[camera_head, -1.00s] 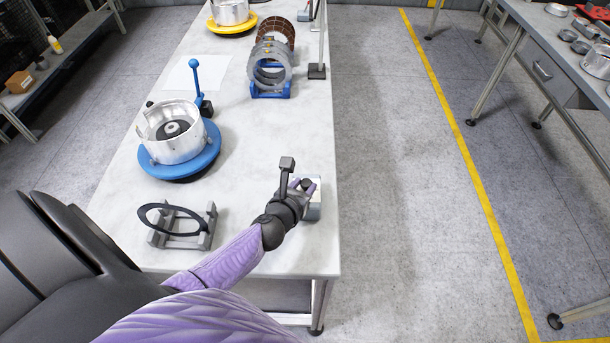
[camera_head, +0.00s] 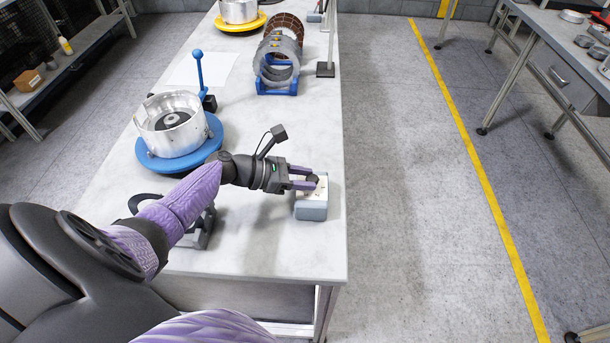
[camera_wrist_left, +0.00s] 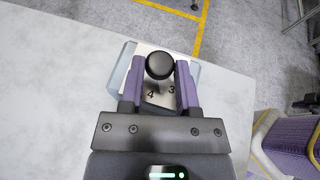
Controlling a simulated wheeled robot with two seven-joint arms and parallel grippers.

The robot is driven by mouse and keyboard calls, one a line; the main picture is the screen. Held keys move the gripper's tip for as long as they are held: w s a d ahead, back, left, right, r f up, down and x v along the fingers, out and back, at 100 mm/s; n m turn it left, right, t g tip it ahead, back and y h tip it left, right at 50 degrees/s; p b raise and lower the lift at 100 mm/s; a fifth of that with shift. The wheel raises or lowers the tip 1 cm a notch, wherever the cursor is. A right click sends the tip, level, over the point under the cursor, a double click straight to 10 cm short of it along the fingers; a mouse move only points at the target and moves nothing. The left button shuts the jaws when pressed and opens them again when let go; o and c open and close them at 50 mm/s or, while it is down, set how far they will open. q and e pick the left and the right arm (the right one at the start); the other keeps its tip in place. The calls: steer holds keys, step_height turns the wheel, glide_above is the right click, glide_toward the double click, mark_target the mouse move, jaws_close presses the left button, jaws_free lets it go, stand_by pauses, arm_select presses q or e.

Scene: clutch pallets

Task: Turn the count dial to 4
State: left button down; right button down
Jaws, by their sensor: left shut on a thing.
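The count dial is a black round knob (camera_wrist_left: 159,66) on the light face of a small grey box (camera_head: 312,209) near the table's right edge. In the wrist view the digits 4 and 3 show on the face on my side of the knob, with 4 to the left and 3 to the right. Any other digits are hidden. My left gripper (camera_head: 315,179) comes in from the left and is shut on the knob. Its two purple fingers (camera_wrist_left: 160,75) stand on either side of it.
A black ring on a grey stand (camera_head: 203,229) is partly hidden behind my left arm. A metal housing (camera_head: 171,124) sits on a blue round base (camera_head: 207,145). A blue rack (camera_head: 277,88) holds several rings farther back. The table (camera_head: 262,246) is clear around the box.

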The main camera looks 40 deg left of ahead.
arm_select(q)
steer(key=m+g+h+b, duration=0.1)
steer(key=b, duration=0.1)
steer(key=m+g+h+b, duration=0.1)
steer(key=m+b, duration=0.1)
steer(key=m+g+h+b, duration=0.1)
steer(key=g+b, duration=0.1)
steer(key=shift+w+a+f, duration=0.2)
steer(key=shift+w+f, duration=0.05)
steer(key=shift+w, duration=0.1)
steer(key=shift+r+m+g+b, duration=0.1)
steer(key=shift+m+g+b, duration=0.4)
steer(key=shift+m+b, duration=0.15)
steer(key=shift+r+h+b, duration=0.1)
steer(key=shift+h+b, duration=0.2)
steer(key=shift+b, duration=0.1)
steer(key=shift+g, duration=0.3)
steer(key=shift+c, duration=1.7)
jaws_free()
steer(key=shift+m, duration=0.25)
